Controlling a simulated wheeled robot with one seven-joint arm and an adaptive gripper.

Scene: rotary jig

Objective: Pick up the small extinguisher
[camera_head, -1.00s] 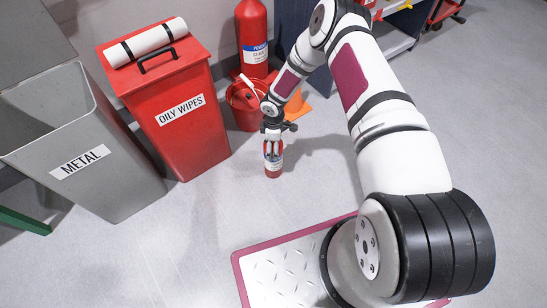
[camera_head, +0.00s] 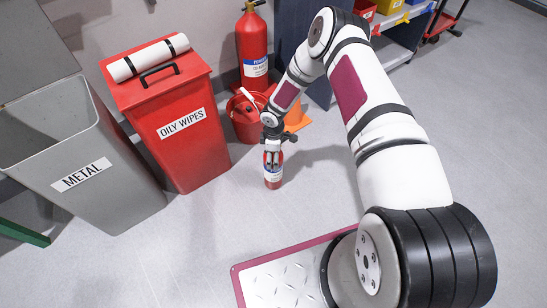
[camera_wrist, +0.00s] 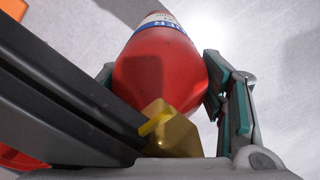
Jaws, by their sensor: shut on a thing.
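The small extinguisher (camera_head: 272,178) is a red cylinder with a white and blue label, upright at the end of my arm in the head view. My gripper (camera_head: 272,157) is above it, pointing down, with its fingers around the upper part. In the wrist view the red body of the extinguisher (camera_wrist: 160,72) and its brass-coloured valve (camera_wrist: 170,130) sit between the fingers of my gripper (camera_wrist: 165,95), which is shut on it. A dark bar crosses the left of that view. I cannot tell whether the extinguisher's base touches the floor.
A red OILY WIPES bin (camera_head: 185,135) with a white roll on its lid and a grey METAL bin (camera_head: 110,185) stand left. A large extinguisher (camera_head: 252,50), a red bucket (camera_head: 245,122) and an orange cone (camera_head: 296,118) stand behind.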

